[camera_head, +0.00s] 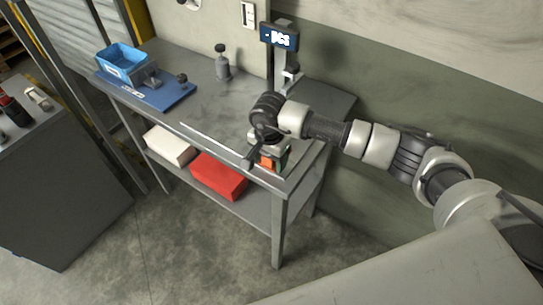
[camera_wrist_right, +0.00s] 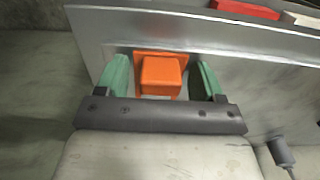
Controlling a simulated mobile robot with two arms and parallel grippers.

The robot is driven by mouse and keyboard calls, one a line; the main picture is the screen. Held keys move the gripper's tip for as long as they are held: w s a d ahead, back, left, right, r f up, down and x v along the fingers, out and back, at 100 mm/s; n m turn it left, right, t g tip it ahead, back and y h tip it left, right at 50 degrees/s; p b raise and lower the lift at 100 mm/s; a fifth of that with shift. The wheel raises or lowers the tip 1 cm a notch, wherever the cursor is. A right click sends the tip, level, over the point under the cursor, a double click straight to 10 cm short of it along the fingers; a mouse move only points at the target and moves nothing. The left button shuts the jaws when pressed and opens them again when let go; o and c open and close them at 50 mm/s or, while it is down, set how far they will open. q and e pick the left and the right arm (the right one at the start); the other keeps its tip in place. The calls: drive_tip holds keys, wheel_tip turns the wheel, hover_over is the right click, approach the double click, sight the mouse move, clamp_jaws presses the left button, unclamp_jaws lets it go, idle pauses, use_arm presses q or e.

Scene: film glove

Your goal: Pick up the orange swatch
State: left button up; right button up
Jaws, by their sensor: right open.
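The orange swatch (camera_wrist_right: 163,75) sits near the corner of the grey metal table (camera_wrist_right: 215,30). In the right wrist view it lies between the two green fingertips of my right gripper (camera_wrist_right: 164,78), with a gap on each side. In the head view, only part of the orange swatch (camera_head: 268,160) shows below my right gripper (camera_head: 270,157), and the wrist hides the rest. My right gripper is open around the swatch. My left gripper is not in view.
A blue bin (camera_head: 122,60) and a blue mat (camera_head: 165,95) are at the table's far left. A grey weight-like object (camera_head: 222,66) and a scale with a display (camera_head: 279,36) stand at the back. A red box (camera_head: 218,175) and a white box (camera_head: 168,146) lie on the lower shelf.

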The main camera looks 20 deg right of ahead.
drive_tip(key=c, duration=0.6)
